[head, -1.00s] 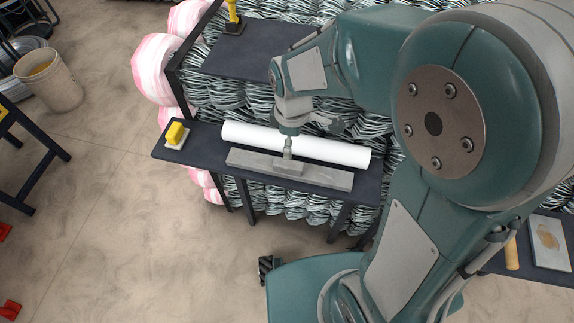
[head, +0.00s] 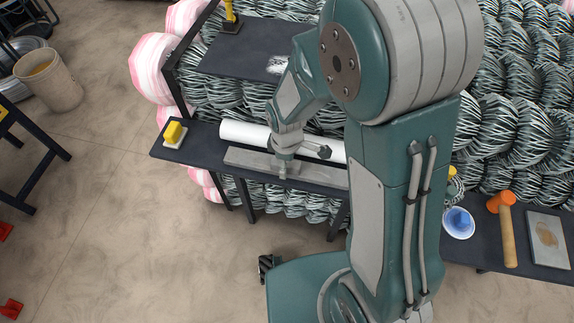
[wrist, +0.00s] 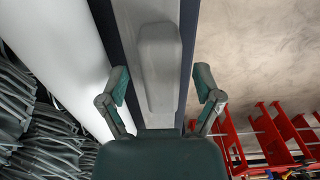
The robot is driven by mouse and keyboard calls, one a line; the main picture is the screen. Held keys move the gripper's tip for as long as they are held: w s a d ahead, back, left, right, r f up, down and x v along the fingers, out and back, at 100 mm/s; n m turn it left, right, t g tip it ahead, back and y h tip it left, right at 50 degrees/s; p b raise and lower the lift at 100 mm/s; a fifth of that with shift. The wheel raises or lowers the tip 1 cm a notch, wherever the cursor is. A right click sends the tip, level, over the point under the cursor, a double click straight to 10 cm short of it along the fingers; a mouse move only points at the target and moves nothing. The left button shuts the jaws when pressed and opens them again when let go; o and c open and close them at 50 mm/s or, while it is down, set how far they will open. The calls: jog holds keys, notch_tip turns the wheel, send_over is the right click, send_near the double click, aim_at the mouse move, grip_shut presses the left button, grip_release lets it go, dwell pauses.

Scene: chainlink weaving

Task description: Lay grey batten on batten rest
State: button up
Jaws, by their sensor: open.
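The grey batten (head: 245,158) is a long flat strip with a raised block along its middle, lying on a dark bench (head: 200,152) in front of a white roll. My gripper (head: 284,170) is over the batten's middle in the head view, with its fingers hard to make out there. In the wrist view the open fingers (wrist: 162,84) stand on both sides of the batten's raised block (wrist: 159,65), apart from it, with nothing held. My arm hides the batten's right end in the head view. I cannot tell which thing is the batten rest.
The white roll (head: 243,132) lies close behind the batten. A yellow block (head: 173,132) sits at the bench's left end. A dark shelf (head: 240,45) is behind. An orange mallet (head: 508,230) and a blue item on a white dish (head: 458,222) lie to the right.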

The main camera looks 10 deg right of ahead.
jog(key=shift+a, duration=0.15)
grip_shut()
jog(key=shift+r, duration=0.1)
